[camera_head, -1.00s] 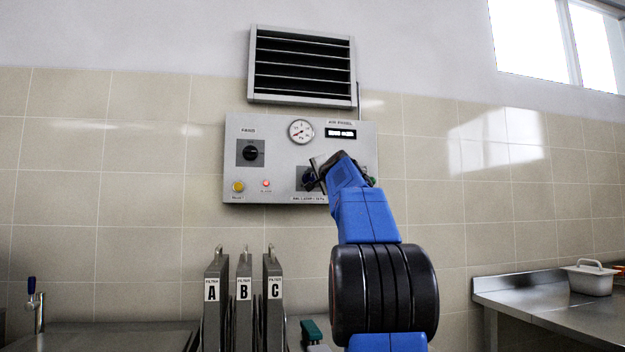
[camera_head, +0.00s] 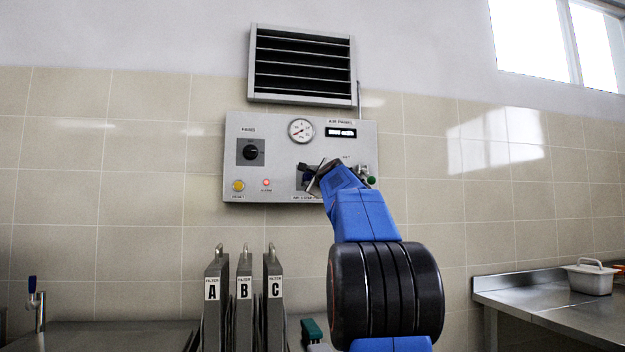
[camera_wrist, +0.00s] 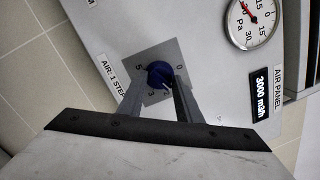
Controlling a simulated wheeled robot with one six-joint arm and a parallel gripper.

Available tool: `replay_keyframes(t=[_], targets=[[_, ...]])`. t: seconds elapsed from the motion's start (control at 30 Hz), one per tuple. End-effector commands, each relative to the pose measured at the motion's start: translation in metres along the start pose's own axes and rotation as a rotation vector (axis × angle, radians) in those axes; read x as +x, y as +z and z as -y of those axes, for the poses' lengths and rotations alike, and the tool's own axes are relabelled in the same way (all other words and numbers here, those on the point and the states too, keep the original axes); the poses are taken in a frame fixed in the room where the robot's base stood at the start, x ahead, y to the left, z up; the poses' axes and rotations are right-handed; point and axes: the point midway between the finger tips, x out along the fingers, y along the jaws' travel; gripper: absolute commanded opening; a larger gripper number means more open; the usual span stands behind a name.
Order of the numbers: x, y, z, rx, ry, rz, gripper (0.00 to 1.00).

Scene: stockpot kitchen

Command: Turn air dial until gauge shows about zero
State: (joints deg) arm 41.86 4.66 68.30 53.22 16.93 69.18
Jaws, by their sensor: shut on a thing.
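The blue air dial (camera_wrist: 160,73) sits on a grey plate numbered 0 to 5. My gripper (camera_wrist: 160,88) has its fingers on both sides of the dial and is shut on it. In the wrist view the dial's white mark faces the lower right, between 3 and 0. In the head view my gripper (camera_head: 314,178) covers most of the dial. The gauge (camera_wrist: 255,20) is cut off at the top in the wrist view.
The grey panel (camera_head: 285,188) also carries a black fan knob (camera_head: 250,152), a yellow button (camera_head: 238,186), a lit red lamp (camera_head: 266,183) and a green button (camera_head: 371,181). The wrist view's display (camera_wrist: 259,93) reads 3000 m3/h. Filters (camera_head: 244,300) stand below.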

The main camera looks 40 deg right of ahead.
Motion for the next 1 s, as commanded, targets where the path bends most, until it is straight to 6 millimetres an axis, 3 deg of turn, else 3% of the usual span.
replay_keyframes(t=[0.5, 1.0], targets=[[0.0010, 0.0005, -0.0040, 0.363, -0.034, -0.027, 0.09], [0.0010, 0.0005, -0.0036, 0.456, -0.045, -0.034, 0.09]])
